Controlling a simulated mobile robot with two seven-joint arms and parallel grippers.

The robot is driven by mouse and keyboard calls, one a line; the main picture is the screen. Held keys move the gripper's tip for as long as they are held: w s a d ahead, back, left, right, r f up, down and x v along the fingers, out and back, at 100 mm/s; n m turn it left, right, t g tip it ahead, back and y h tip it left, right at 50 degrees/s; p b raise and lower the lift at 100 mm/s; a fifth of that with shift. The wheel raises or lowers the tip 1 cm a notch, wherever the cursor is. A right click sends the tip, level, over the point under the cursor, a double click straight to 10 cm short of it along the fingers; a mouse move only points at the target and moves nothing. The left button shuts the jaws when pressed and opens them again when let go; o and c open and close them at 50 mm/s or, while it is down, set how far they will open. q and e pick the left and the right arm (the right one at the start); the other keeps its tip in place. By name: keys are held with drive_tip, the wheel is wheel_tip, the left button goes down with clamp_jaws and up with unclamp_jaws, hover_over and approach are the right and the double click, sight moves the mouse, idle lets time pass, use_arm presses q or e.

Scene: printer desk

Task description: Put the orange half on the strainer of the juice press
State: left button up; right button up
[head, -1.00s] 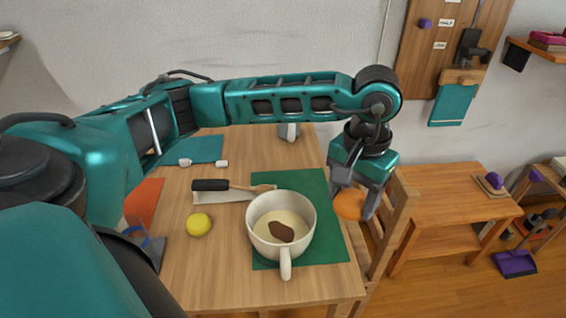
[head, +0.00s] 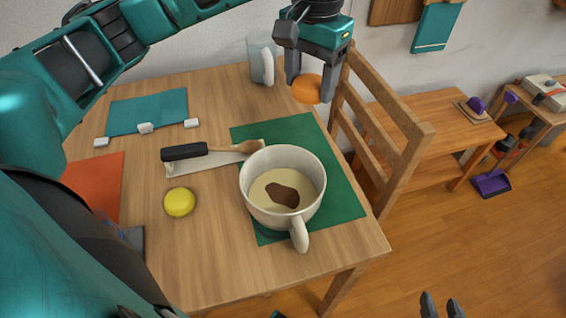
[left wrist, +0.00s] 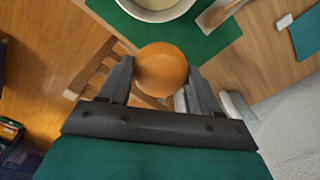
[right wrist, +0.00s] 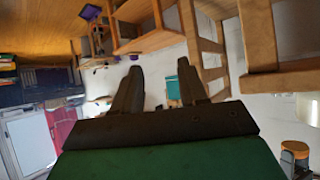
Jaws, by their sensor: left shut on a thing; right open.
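My left gripper (head: 310,90) is shut on the orange half (head: 306,89), held in the air near the far right part of the table, by the chair back. In the left wrist view the orange half (left wrist: 161,69) shows its rounded skin between the two fingers; its cut face is hidden there. My right gripper (head: 443,304) shows only its fingertips at the bottom of the head view. In the right wrist view it (right wrist: 157,85) is open and empty. I cannot make out a juice press or strainer in any view.
A wooden chair (head: 385,120) stands against the right side. Floor is free at the lower right.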

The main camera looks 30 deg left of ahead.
use_arm(q)
drive_tip(key=shift+w+a+m+b, duration=0.3)
drive_tip(key=shift+b, duration=0.3)
wheel_tip(320, 180, down, 15)
drive_tip(key=shift+f+b, duration=0.1)
drive_tip(key=shift+b, duration=0.85)
drive_tip(key=shift+f+b, duration=0.3)
drive_tip(key=shift+f, duration=1.75)
use_arm(e)
drive_tip(key=shift+w+a+f, duration=0.1)
drive_tip(key=shift+a+f, duration=0.15)
drive_tip(key=shift+f, duration=0.7)
drive_tip(key=shift+w+a+f, duration=0.1)
drive_tip(key=shift+a+f, duration=0.15)
drive_tip(key=shift+f, duration=0.7)
use_arm(q)
drive_tip(key=shift+f, duration=0.1)
drive_tip(key=o, duration=1.1)
drive_tip(key=shift+c, duration=0.2)
use_arm(e)
drive_tip(key=shift+f, duration=0.15)
